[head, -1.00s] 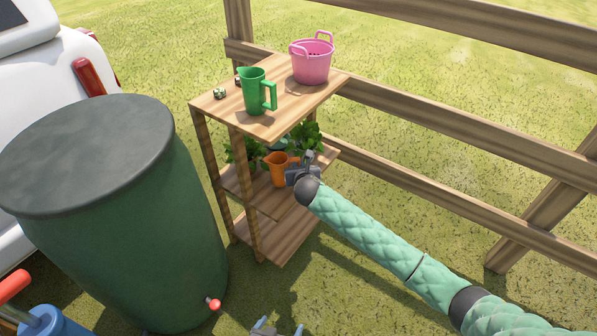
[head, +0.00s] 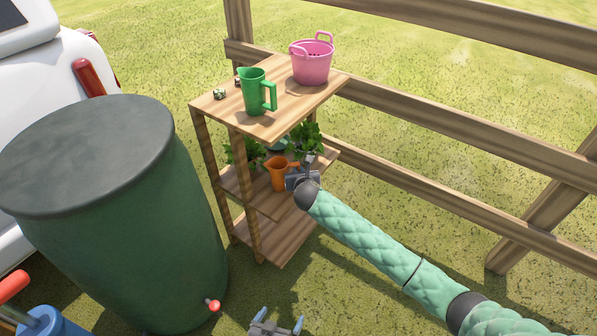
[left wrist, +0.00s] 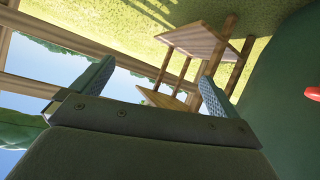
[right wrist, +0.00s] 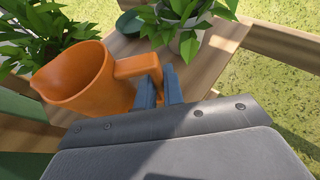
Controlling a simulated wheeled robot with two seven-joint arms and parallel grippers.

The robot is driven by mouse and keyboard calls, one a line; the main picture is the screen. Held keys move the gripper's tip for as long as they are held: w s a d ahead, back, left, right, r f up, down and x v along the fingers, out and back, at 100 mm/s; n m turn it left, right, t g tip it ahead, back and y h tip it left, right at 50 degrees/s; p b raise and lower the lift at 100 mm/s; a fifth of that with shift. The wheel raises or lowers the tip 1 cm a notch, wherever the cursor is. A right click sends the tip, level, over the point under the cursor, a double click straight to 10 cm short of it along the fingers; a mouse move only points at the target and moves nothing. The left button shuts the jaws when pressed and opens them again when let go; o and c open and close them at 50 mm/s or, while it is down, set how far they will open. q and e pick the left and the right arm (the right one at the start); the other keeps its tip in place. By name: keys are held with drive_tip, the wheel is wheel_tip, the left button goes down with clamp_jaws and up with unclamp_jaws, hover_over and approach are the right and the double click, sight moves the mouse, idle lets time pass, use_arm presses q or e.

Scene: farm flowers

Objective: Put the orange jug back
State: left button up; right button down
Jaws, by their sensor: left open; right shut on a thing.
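The orange jug (head: 279,171) is at the wooden shelf unit's middle shelf (head: 264,201), near its front edge. In the right wrist view the jug (right wrist: 90,80) appears tilted, with its handle toward my gripper. My right gripper (head: 296,172) is shut on the jug's handle; its blue fingers (right wrist: 159,92) show close around it. Whether the jug's base touches the shelf is hard to tell. My left gripper (head: 277,325) is open and empty, low at the bottom edge of the head view; its fingers (left wrist: 150,90) stand wide apart in the left wrist view.
Potted leafy plants (head: 307,138) stand on the middle shelf behind the jug. A green jug (head: 255,92) and a pink basket (head: 311,62) stand on top. A large green barrel (head: 90,190) is at left, a wooden fence (head: 430,120) behind. Grass lies open at right.

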drive_tip(key=c, duration=1.5)
unclamp_jaws()
use_arm(q)
drive_tip(key=shift+s+f, duration=0.3)
drive_tip(key=shift+f, duration=0.1)
drive_tip(key=shift+r, duration=0.1)
